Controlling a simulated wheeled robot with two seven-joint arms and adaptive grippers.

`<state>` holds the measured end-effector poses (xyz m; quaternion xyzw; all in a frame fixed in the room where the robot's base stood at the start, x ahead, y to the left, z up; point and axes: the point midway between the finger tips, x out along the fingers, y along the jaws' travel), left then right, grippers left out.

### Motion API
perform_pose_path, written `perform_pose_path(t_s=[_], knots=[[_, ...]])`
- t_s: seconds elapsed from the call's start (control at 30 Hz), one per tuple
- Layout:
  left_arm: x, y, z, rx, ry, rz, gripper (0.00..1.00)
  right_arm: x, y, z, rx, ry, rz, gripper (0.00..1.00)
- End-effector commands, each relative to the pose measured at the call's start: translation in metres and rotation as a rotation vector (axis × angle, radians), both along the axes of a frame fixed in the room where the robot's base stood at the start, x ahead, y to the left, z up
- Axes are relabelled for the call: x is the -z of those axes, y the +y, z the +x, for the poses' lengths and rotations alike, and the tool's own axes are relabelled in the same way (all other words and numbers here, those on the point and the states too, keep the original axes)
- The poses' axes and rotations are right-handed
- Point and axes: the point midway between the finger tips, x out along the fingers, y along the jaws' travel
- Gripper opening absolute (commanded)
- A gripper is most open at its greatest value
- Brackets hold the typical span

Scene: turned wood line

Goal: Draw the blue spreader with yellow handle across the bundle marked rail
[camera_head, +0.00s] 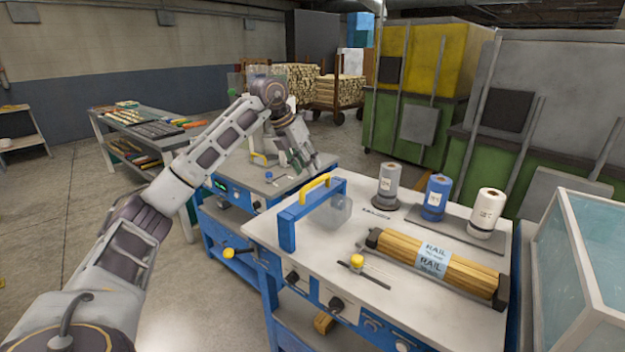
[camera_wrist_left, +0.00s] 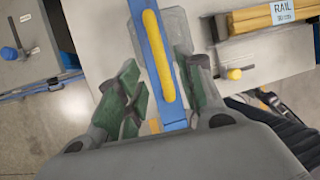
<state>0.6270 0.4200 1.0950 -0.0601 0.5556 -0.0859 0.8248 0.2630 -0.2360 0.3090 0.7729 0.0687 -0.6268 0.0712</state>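The blue spreader (camera_head: 291,226) with a yellow handle (camera_head: 315,187) stands on the near bench, with a translucent plate at its side. It also shows in the left wrist view (camera_wrist_left: 150,28). The bundle marked RAIL (camera_head: 400,250) is wooden strips with a pale blue label, lying on the same bench to the spreader's right; its end shows in the wrist view (camera_wrist_left: 250,18). My left gripper (camera_head: 303,163) is open, above and beyond the spreader in the head view. In the wrist view its green fingers (camera_wrist_left: 160,85) appear either side of the blue bar, with no contact visible. My right gripper is out of view.
Grey, blue and white spools (camera_head: 437,196) stand behind the bundle. A yellow knob (camera_head: 356,262) and a dark strip (camera_head: 366,277) lie before it. A glass-sided case (camera_head: 590,250) is at the right. A smaller bench (camera_head: 270,190) adjoins behind. Bare bench top lies around the spreader.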

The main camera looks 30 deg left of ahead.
Motion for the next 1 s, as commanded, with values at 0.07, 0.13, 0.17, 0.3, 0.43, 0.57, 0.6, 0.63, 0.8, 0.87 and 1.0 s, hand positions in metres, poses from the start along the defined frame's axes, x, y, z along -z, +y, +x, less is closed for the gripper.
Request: perform_pose_path(t_s=[0.07,0.13,0.17,0.3,0.43,0.57,0.6,0.63,0.8,0.87,1.0], knots=[[0.012,-0.003,0.004,0.001,0.002,-0.001,0.37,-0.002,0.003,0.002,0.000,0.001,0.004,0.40],[0.020,-0.005,0.007,0.001,0.002,-0.001,0.37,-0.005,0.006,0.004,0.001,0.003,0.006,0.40],[0.023,-0.005,0.009,0.001,0.003,-0.001,0.37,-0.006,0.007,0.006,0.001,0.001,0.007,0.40],[0.036,-0.009,0.014,0.001,0.001,-0.001,0.37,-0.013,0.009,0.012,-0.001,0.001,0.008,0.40],[0.044,-0.010,0.017,0.001,0.001,-0.001,0.37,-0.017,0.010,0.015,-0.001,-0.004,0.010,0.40],[0.047,-0.011,0.019,0.000,0.001,0.000,0.37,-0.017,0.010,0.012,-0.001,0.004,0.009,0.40],[0.047,-0.011,0.019,0.000,0.001,0.000,0.37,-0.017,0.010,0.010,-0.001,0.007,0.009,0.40],[0.048,-0.011,0.019,0.000,0.001,0.000,0.37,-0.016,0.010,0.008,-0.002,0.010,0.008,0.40],[0.047,-0.011,0.019,0.000,0.000,0.000,0.37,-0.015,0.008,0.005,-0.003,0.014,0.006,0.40],[0.047,-0.011,0.019,0.000,0.000,0.000,0.35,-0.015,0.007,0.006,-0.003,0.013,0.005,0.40],[0.047,-0.011,0.019,0.000,0.000,0.000,0.17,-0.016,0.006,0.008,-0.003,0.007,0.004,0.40]])
